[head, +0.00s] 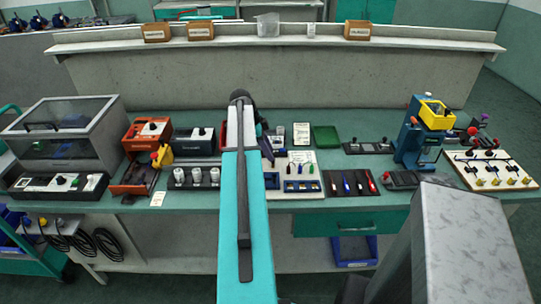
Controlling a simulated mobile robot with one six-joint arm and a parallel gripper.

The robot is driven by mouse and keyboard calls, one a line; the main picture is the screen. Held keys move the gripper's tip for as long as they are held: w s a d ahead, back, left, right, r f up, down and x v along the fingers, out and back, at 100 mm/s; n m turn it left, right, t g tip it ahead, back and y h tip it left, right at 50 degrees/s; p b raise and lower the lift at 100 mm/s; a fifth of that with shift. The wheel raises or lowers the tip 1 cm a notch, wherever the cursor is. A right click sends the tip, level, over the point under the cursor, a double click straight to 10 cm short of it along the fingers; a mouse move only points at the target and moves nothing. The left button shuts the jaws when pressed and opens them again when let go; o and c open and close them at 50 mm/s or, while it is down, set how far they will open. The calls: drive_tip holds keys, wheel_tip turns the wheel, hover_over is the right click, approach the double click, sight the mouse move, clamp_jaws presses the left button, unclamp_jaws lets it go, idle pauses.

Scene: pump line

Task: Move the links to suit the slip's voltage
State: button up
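A small white paper slip (158,198) lies at the bench's front edge, left of my arm; a white card (301,133) stands at the back, right of my arm. Their print is too small to read. I cannot tell which small parts are the links. My teal arm reaches over the bench and covers its middle. My gripper is hidden behind the arm, so its opening and any load do not show.
Left are a clear-lidded box (70,128), an orange unit (148,130) and white cylinders (197,175). Right are a dark tool tray (350,183), a blue press (412,140) with a yellow bin (437,115), and a switch board (490,170). A green tray (326,136) sits behind.

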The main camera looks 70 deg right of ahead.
drive_tip(key=b+v, duration=0.2)
drive_tip(key=v, duration=0.7)
drive_tip(key=shift+r, duration=0.3)
drive_tip(key=shift+w, duration=0.1)
idle(0.4)
